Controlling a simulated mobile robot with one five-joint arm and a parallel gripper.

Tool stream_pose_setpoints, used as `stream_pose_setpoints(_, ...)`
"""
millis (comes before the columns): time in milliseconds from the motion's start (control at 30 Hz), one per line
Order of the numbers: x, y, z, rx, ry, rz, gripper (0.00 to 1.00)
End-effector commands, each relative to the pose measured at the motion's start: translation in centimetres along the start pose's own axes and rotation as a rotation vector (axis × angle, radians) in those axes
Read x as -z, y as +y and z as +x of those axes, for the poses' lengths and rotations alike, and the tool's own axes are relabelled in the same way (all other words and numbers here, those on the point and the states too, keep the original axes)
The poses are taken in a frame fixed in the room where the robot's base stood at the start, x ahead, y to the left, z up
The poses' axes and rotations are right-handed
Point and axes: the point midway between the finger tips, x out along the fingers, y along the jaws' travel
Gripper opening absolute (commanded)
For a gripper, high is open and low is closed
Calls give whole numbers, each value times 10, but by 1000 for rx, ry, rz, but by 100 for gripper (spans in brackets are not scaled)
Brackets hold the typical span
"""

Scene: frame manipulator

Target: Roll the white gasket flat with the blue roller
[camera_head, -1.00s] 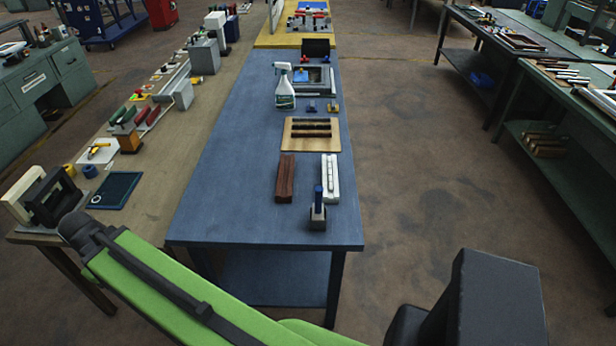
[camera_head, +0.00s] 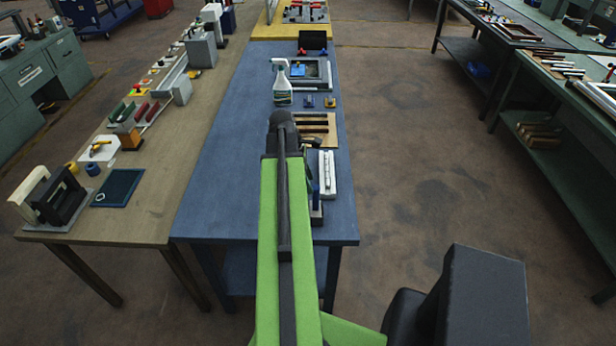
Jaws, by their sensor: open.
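The blue roller (camera_head: 316,192) appears as an upright blue handle on a small grey block near the front of the blue table. My arm partly covers its left side. A long white strip (camera_head: 327,175), which looks like the white gasket on its bar, lies just behind and to the right of it, with small raised spots along it. From here I cannot tell whether the gasket lies flat. My arm (camera_head: 283,200) reaches forward over the table, left of both. My gripper is hidden behind the arm's dark far end, and its jaws do not show.
The blue table (camera_head: 220,205) also holds a wooden board (camera_head: 331,141) with dark strips, a spray bottle (camera_head: 282,85) and a grey tray (camera_head: 327,75) farther back. A brown workbench (camera_head: 150,205) with tools stands at left. Open floor lies to the right.

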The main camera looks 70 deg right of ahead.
Motion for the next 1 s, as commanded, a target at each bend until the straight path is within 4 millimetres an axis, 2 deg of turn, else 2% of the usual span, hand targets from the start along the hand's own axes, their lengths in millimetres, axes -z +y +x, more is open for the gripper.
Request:
stream_pose_setpoints(267, 3, 0, 22, -1, 0, 1, 47)
stream_pose_setpoints(700, 4, 0, 82, -1, 1, 0, 47)
stream_pose_setpoints(833, 3, 0, 90, -1, 1, 0, 47)
stream_pose_setpoints(1000, 2, 0, 89, -2, 1, 0, 47)
